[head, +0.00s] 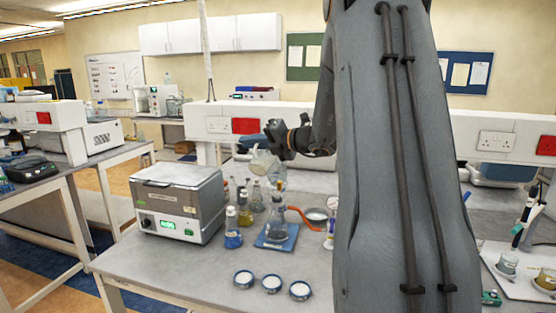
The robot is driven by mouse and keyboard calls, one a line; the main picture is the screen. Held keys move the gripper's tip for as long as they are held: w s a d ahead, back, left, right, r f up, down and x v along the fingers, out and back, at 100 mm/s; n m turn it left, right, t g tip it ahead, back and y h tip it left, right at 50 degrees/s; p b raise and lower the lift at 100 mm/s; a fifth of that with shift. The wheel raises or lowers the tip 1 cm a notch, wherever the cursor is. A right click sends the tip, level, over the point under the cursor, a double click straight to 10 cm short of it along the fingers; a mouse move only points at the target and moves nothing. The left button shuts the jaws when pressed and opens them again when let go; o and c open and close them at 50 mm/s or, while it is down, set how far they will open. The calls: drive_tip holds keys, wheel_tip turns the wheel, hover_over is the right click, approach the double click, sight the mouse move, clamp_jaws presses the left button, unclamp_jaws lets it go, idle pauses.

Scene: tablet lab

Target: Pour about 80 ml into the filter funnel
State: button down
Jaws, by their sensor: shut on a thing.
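My gripper (262,143) is shut on a clear glass beaker (263,163), up in the air above the bench. The beaker looks tilted; how much liquid is in it is too small to tell. Below and slightly right of it, a flask (278,226) stands on a blue tray (289,243), with an orange hose (301,219) at its side. What appears to be the clear filter funnel (278,182) is on top of the flask, close under the beaker. I cannot see any stream between them.
A grey box-shaped instrument (179,203) with a green display stands left. A blue-liquid bottle (233,229), a yellow-liquid bottle (245,212) and other glassware stand between it and the tray. Several small round dishes (271,284) lie in front. My arm hides the bench's right middle.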

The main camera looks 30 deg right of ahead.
drive_tip(key=shift+d+r+p, duration=0.1)
drive_tip(key=shift+r+p, duration=0.1)
drive_tip(key=shift+p, duration=0.25)
drive_tip(key=shift+w+d+r+m, duration=0.35)
drive_tip(key=shift+d+r+m, duration=0.15)
drive_tip(key=shift+m, duration=0.2)
drive_tip(key=shift+r+g, duration=0.15)
drive_tip(key=shift+g, duration=0.15)
drive_tip(key=shift+w+d+r+m+y, duration=0.25)
drive_tip(key=shift+w+d+m, duration=0.2)
drive_tip(key=shift+d, duration=0.2)
drive_tip(key=shift+w+d+r+m+y, duration=0.15)
drive_tip(key=shift+w+d+r+m, duration=0.2)
drive_tip(key=shift+d, duration=0.3)
idle(0.4)
drive_tip(key=shift+w+d+r+m, duration=0.1)
drive_tip(key=shift+w+d+m, duration=0.05)
drive_tip(key=shift+d+m, duration=0.3)
drive_tip(key=a, duration=0.1)
drive_tip(key=s+a+f+n, duration=0.1)
drive_tip(key=s+a+n, duration=0.1)
drive_tip(key=shift+a+f+n, duration=0.25)
drive_tip(key=shift+a+f, duration=0.05)
drive_tip(key=shift+f, duration=0.1)
